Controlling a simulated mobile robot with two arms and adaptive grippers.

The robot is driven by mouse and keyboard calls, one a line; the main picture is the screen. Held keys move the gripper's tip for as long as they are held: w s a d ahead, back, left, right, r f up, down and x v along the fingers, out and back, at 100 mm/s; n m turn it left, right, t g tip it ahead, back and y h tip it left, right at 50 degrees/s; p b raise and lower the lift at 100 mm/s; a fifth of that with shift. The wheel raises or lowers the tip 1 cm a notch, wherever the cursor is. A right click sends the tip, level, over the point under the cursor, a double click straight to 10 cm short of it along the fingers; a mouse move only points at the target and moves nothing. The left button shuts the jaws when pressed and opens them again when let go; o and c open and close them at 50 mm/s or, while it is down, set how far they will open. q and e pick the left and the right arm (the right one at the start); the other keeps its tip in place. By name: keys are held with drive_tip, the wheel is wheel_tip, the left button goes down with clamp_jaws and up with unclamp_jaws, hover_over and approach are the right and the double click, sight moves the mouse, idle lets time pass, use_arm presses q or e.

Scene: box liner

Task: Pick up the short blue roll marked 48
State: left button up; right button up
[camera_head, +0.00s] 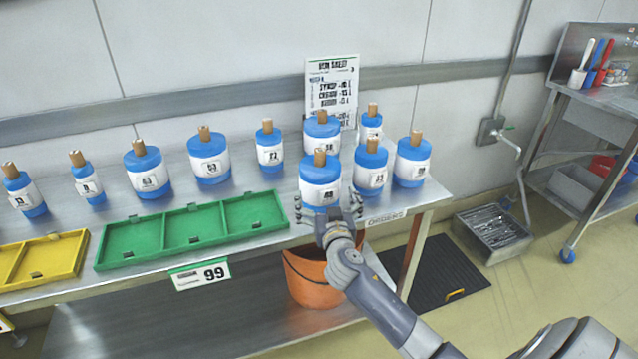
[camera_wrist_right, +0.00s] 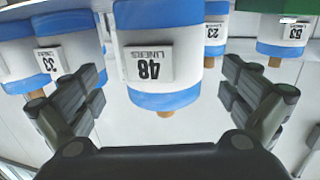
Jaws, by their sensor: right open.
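The short blue-and-white roll marked 48 (camera_head: 320,182) stands upright near the front edge of the steel table, with a brown core sticking out of its top. In the right wrist view, which is upside down, its label 48 (camera_wrist_right: 148,64) reads clearly and the roll is centred. My right gripper (camera_head: 328,207) is open at the near side of this roll. Its two fingers are spread to either side of the roll's lower part, and I see a gap on both sides in the wrist view (camera_wrist_right: 160,92). My left gripper is not in view.
A similar roll (camera_head: 370,170) stands close on the right, another (camera_head: 322,134) behind. More rolls line the table's back to the left. A green tray (camera_head: 193,244) and yellow tray (camera_head: 78,262) lie at the front left. An orange bucket (camera_head: 308,280) sits below.

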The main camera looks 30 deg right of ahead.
drive_tip(key=shift+f+p+x, duration=0.15)
drive_tip(key=shift+p+x, duration=0.05)
drive_tip(key=shift+x, duration=1.8)
drive_tip(key=shift+f+p+x, duration=0.15)
drive_tip(key=shift+x, duration=1.8)
drive_tip(key=shift+w+a, duration=0.1)
drive_tip(key=shift+a, duration=0.05)
drive_tip(key=c, duration=1.6)
drive_tip(key=shift+r, duration=0.25)
drive_tip(key=shift+c, duration=1)
drive_tip(key=shift+w+f, duration=0.1)
